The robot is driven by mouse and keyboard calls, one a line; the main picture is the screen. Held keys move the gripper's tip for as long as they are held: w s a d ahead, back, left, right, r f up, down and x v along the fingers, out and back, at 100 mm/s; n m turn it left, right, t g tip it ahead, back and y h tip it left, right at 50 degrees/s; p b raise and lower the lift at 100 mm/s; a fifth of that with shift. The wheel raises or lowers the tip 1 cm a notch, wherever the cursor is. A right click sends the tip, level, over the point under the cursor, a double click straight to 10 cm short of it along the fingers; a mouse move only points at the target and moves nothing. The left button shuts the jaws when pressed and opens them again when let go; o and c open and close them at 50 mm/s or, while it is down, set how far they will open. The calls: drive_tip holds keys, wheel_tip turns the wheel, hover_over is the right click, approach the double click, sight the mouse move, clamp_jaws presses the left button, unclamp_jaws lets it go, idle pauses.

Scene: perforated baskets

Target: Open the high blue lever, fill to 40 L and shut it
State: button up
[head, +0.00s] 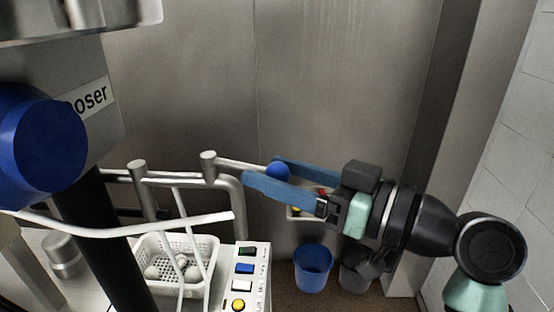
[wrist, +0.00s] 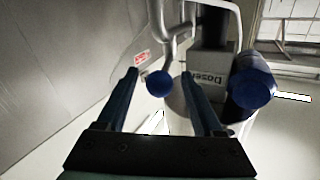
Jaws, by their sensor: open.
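A blue ball knob (head: 278,170) sits at the end of a metal lever arm that runs out from an upright pipe (head: 209,165). My gripper (head: 262,169) is open, its two blue fingers spread on either side of the knob. In the wrist view the knob (wrist: 160,84) also shows between the fingertips (wrist: 160,74), with a gap on both sides. I cannot tell whether either finger touches it. No litre reading is legible in either view.
A grey doser (head: 88,100) with a large blue cylinder (head: 40,150) stands at left. Below are a white perforated basket (head: 207,248) with pale round things in it and a button panel (head: 243,280). A blue bucket (head: 313,270) and a grey bucket (head: 352,277) stand on the floor.

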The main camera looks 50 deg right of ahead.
drive_tip(key=shift+w, duration=0.2)
clamp_jaws()
idle(1.3)
